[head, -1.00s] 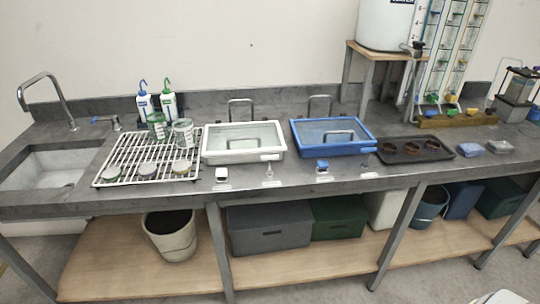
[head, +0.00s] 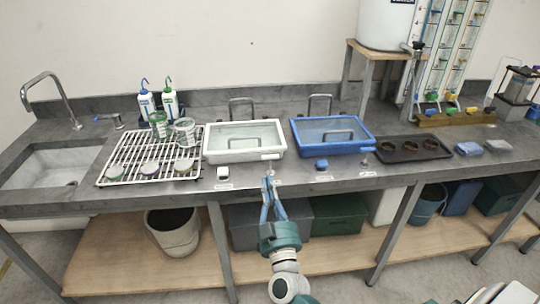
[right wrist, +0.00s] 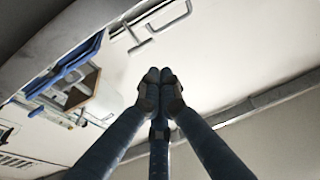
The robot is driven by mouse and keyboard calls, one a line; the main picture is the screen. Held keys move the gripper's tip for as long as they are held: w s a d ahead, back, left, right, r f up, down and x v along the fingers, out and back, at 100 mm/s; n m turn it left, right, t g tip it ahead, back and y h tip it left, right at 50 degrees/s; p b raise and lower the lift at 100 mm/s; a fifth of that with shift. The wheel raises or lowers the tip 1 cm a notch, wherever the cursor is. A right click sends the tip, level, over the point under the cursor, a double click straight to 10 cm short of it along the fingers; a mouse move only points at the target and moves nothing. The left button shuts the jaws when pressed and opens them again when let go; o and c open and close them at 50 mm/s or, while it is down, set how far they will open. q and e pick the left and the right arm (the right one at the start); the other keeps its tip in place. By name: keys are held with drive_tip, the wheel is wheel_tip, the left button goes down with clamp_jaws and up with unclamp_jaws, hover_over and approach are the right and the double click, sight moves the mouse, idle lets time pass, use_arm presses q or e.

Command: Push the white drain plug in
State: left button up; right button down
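A white tray (head: 245,155) sits on the grey bench, with a white tab (head: 270,156) at its front right. Below that tab, near the bench's front edge, is a small pale fitting (head: 269,171) with a label. A white block (head: 222,172) stands left of it. Which of these small parts is the drain plug I cannot tell for sure. My right gripper (head: 268,178) points at the small fitting, its tips overlapping it in the head view; contact is unclear. In the right wrist view its fingertips (right wrist: 160,76) are together, with nothing visible between them. My left gripper is out of view.
A wire rack (head: 128,172) with cups is at the left. A dark tray (head: 443,153) lies at the right. The bench front between rack and dark tray holds only small fittings.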

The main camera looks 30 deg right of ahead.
wheel_tip(320, 180, up, 4)
drive_tip(key=d+m+h, duration=0.1)
drive_tip(key=d, duration=0.1)
wheel_tip(320, 180, up, 3)
drive_tip(key=p, duration=0.2)
hover_over(269, 160)
drive_tip(key=s, duration=0.3)
drive_tip(key=shift+w+a+f+b, duration=0.1)
drive_tip(key=shift+w+f+b, duration=0.1)
drive_tip(key=shift+f, duration=0.5)
drive_tip(key=shift+w+a+f+b, duration=0.15)
drive_tip(key=shift+f, duration=0.6)
drive_tip(key=shift+w+a+f+b, duration=0.1)
drive_tip(key=shift+w+f+b, duration=0.1)
drive_tip(key=shift+f, duration=0.5)
drive_tip(key=shift+s, duration=0.1)
wheel_tip(269, 160, down, 4)
drive_tip(key=shift+r+b, duration=0.2)
drive_tip(key=shift+b, duration=1)
drive_tip(key=shift+r, duration=0.1)
